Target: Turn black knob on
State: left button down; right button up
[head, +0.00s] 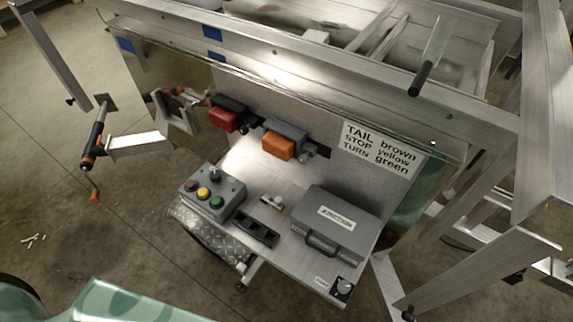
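A small black knob (342,287) with a light face or pointer sits at the front right corner of a metal shelf (262,186). A small white label lies just left of it, its text too small to read. I cannot tell the knob's setting. Neither of my grippers shows in the head view, and nothing touches the knob.
A grey case (336,224) stands just behind the knob. A control box (212,194) with coloured buttons and a black switch block (255,231) are to its left. Red (224,118) and orange lamps (279,146) are on the panel behind. Floor is open in front.

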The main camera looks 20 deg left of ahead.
aim_at(215, 175)
jog(key=u, duration=1.2)
